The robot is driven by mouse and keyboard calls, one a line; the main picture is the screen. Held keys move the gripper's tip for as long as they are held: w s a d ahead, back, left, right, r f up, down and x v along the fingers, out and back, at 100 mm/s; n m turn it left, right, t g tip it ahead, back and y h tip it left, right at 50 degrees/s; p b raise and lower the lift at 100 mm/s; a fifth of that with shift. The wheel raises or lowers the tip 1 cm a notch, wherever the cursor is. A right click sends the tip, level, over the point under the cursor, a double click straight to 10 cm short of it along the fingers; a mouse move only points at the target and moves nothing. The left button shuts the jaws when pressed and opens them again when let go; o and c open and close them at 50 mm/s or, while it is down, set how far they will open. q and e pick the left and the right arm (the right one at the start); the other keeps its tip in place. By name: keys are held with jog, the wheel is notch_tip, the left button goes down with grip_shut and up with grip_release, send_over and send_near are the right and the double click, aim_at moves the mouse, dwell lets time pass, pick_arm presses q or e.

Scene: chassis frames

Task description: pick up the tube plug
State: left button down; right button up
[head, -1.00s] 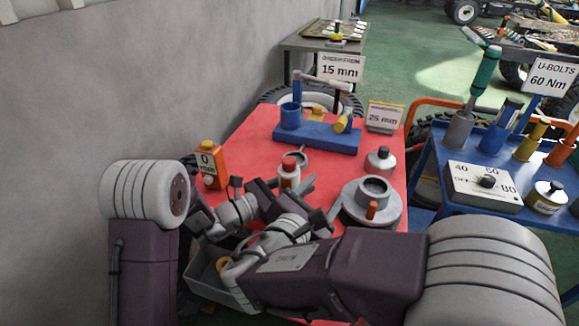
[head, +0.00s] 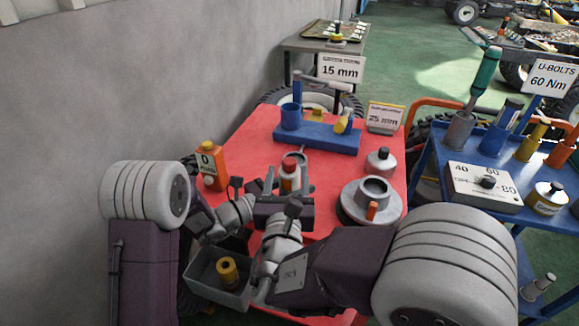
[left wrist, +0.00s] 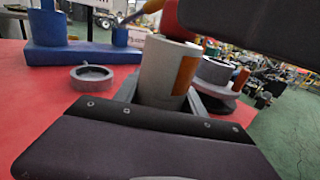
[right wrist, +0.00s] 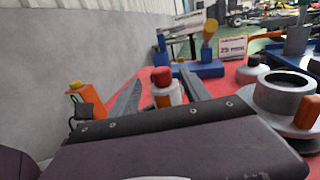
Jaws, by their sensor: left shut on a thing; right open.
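A small grey-white tube (head: 289,183) with an orange label and a red plug (head: 289,164) on top stands on the red table. In the left wrist view my left gripper is shut on the tube (left wrist: 165,75), below the red plug (left wrist: 172,18). The head view shows my left gripper (head: 272,183) at the tube, coming in from the left. My right gripper (right wrist: 160,95) is open. In the right wrist view, the red plug (right wrist: 161,76) and tube (right wrist: 167,97) appear between its spread fingers. Its dark body partly hides the tube's lower part.
A grey flanged part (head: 350,205) stands right of the tube, with a small grey bottle (head: 380,162) behind. An orange bottle (head: 211,168) stands left. A blue stand (head: 325,139) is behind. A grey bin (head: 205,285) holding a yellow part (head: 228,271) is at front left.

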aim_at(289, 166)
jog(key=w, duration=0.5)
jog(key=shift+d+r, duration=0.1)
jog(key=shift+d, duration=0.1)
jog(key=shift+s, duration=0.1)
grip_shut()
notch_tip(289, 166, up, 10)
jog(key=shift+r, duration=0.1)
pick_arm(q)
jog(key=c, duration=0.6)
grip_release()
